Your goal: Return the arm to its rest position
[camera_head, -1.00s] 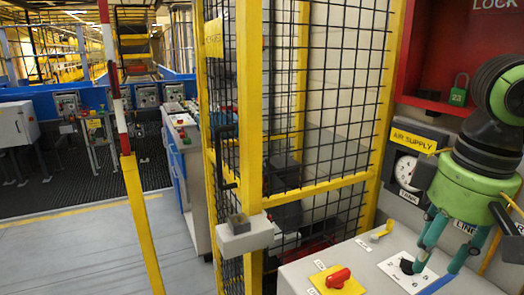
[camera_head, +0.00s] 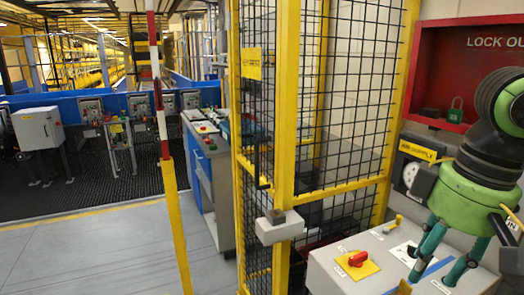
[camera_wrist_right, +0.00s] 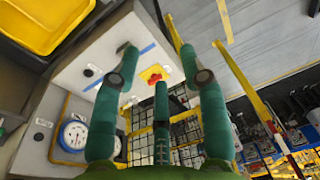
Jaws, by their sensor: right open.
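My right gripper (camera_head: 432,280) is at the right edge of the head view, a green body with teal fingers pointing down. It is open and empty, in front of the grey control panel (camera_head: 325,285). In the right wrist view the spread fingers of this gripper (camera_wrist_right: 158,65) frame a red knob (camera_wrist_right: 155,77) on a yellow plate. The same red knob (camera_head: 358,258) shows in the head view, left of the fingers. Whether a fingertip touches the panel cannot be told. My left gripper is not in view.
A yellow mesh fence (camera_head: 287,120) stands left of the panel, with a grey box (camera_head: 280,228) on its post. A red lock-out box (camera_head: 424,60) with a green padlock (camera_head: 456,110) hangs behind my arm. A gauge (camera_wrist_right: 75,135) is beside the panel. Open floor (camera_head: 110,255) lies left.

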